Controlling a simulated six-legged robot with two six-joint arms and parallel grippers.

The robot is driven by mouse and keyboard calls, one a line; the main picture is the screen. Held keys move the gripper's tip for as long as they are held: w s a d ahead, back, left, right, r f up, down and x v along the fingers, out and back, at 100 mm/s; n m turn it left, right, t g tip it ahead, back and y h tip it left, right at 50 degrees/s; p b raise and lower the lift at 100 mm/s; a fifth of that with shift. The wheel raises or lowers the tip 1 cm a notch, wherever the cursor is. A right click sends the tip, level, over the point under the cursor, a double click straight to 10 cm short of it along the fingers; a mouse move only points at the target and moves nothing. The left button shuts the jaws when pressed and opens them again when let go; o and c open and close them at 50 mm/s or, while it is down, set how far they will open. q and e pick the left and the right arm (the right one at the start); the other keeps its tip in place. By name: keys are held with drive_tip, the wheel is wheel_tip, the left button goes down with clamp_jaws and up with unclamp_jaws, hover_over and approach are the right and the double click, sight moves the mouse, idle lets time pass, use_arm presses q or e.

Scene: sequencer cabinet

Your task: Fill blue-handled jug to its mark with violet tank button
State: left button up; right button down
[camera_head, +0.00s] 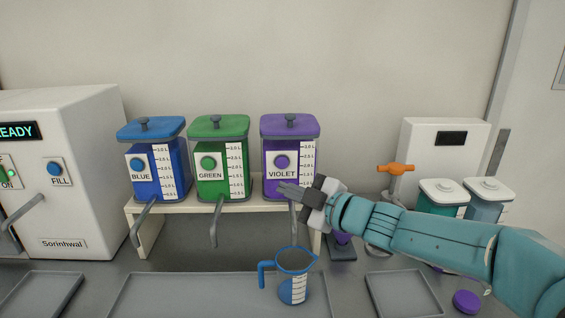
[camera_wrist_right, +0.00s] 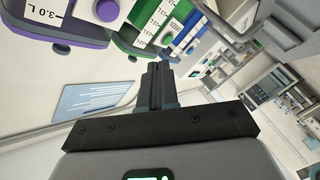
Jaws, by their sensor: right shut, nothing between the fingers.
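The blue-handled jug (camera_head: 293,287) stands upright at the right end of the long grey tray, below the violet tank's spout (camera_head: 294,222). Its lower part looks blue, with a white scale on its side; I cannot make out the mark. The violet tank (camera_head: 306,158) has a purple lid and a round violet button (camera_head: 282,162) above its label. My right gripper (camera_head: 281,187) is shut and empty, its tips just below the button and apart from it. In the wrist view, the shut fingers (camera_wrist_right: 158,75) are below the violet button (camera_wrist_right: 108,10). My left gripper is not in view.
The green tank (camera_head: 237,160) and blue tank (camera_head: 170,165) stand left on the same shelf (camera_head: 240,204). A white cabinet (camera_head: 85,170) is at far left. Small trays (camera_head: 402,294) flank the long tray (camera_head: 190,295). An orange valve (camera_head: 396,169) and lidded containers are at right.

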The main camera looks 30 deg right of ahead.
sight(282, 162)
drive_tip(key=w+d+p, duration=0.1)
drive_tip(key=w, duration=0.1)
drive_tip(key=w+d+p, duration=0.1)
drive_tip(key=w+d, duration=0.1)
drive_tip(key=w, duration=0.1)
drive_tip(key=w+d+p, duration=0.1)
drive_tip(key=w, duration=0.1)
drive_tip(key=shift+w+d+p, duration=0.15)
drive_tip(key=shift+w+p, duration=0.1)
drive_tip(key=shift+p, duration=0.1)
drive_tip(key=shift+s+r, duration=0.1)
idle(0.5)
idle(0.5)
idle(0.8)
